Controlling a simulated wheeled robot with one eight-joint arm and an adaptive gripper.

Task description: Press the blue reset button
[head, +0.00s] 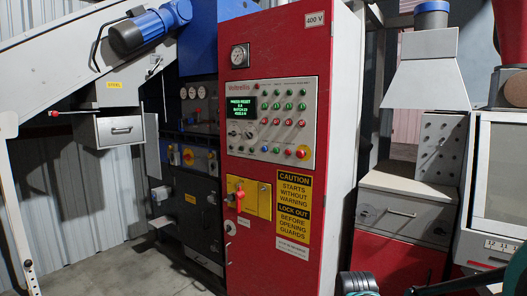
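A red control cabinet (264,235) stands upright in the middle of the head view. Its grey panel (304,88) carries a lit screen (241,104) with green text that seems to read "PRESS RESET" at the top. A small blue button (265,149) sits in the lowest row of the panel, left of a large red mushroom button on a yellow base (303,152). Nothing covers the blue button. I cannot make out its label.
Below the panel is a yellow plate with a red rotary handle (239,195), beside a caution sign (294,207). A blue-motored conveyor (140,32) stands left, and grey machines (408,200) right. Dark ribbed and green objects fill the lower right. Floor shows bare at lower left (105,272).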

